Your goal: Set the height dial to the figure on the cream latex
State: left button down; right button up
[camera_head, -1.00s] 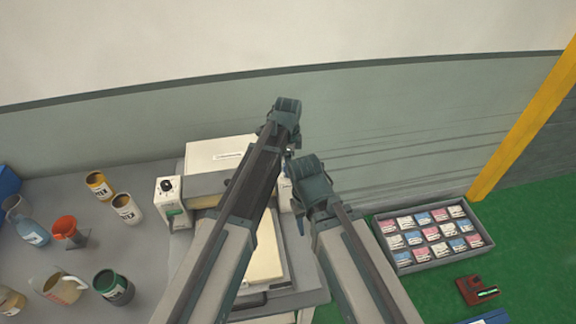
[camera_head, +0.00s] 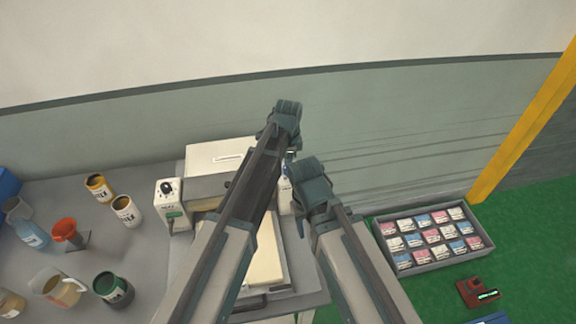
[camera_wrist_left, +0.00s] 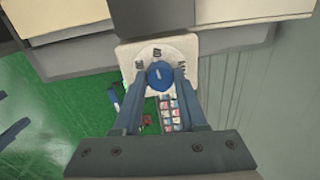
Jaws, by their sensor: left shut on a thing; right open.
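My left gripper (camera_wrist_left: 160,82) is shut on the knob, a finger on each side. In the head view my left gripper (camera_head: 284,125) is at the back, its fingertips hidden. My right gripper (camera_head: 311,184) is open, nearer and lower, with no thing seen in it. A cream can (camera_head: 126,211) with dark lettering stands on the grey table at the left; I cannot tell whether it is the cream latex.
A yellow can (camera_head: 99,187), an orange funnel (camera_head: 67,232), a jug (camera_head: 56,286) and a dark green can (camera_head: 112,287) stand at the left. A white box with a black knob (camera_head: 169,200) stands beside the cream machine (camera_head: 222,158). A grey tray (camera_head: 434,268) of small packs lies at the right.

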pick_arm(q)
jog(key=n, duration=0.5)
jog(key=shift+d+n, duration=0.1)
jog(key=shift+n, duration=2.4)
jog(key=shift+c, duration=2.3)
grip_release()
jog(key=shift+r, duration=0.1)
notch_tip(320, 180, up, 14)
jog(key=p, duration=1.3)
jog(key=shift+d+f+p, duration=0.2)
jog(key=shift+d+p, duration=0.05)
jog(key=shift+p, duration=0.15)
